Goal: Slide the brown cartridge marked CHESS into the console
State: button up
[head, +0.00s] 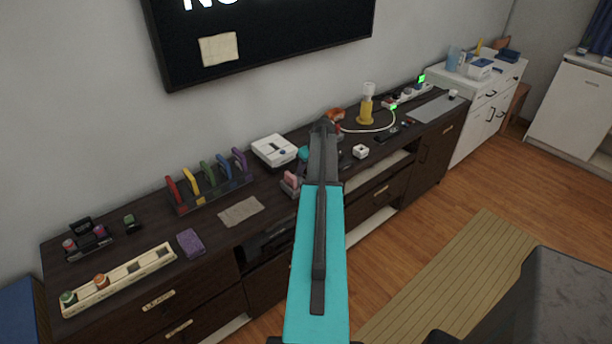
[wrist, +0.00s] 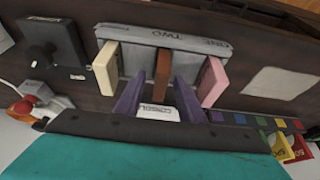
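The brown cartridge (wrist: 162,70) stands upright in a grey rack (wrist: 135,34) in the wrist view, between a cream cartridge (wrist: 106,66) and a pink cartridge (wrist: 213,82). I cannot read CHESS on it. My gripper (wrist: 160,84) is open, its two purple fingers on either side of the brown cartridge's lower part in the picture, with gaps showing. In the head view the console (head: 275,150) sits near the wall, and my arm hides the brown cartridge.
The pink cartridge (head: 291,183) shows left of my arm in the head view. A grey-beige cloth (head: 240,211) lies left of it. A rack of coloured pieces (head: 212,194) stands farther left.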

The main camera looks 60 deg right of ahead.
grip_shut()
jog(key=shift+r, duration=0.2)
dwell(0.4)
jog(key=shift+r+b, duration=0.8)
jog(key=shift+r, duration=0.4)
jog(key=s+a+r+b, duration=0.1)
jog(key=s+a+b, duration=0.1)
jog(key=s, duration=0.5)
jog(key=s+a+r+b, duration=0.1)
jog(key=s+a+b, duration=0.1)
jog(key=s, duration=0.6)
jog(key=shift+s+a+r, duration=0.15)
jog(key=shift+a, duration=0.25)
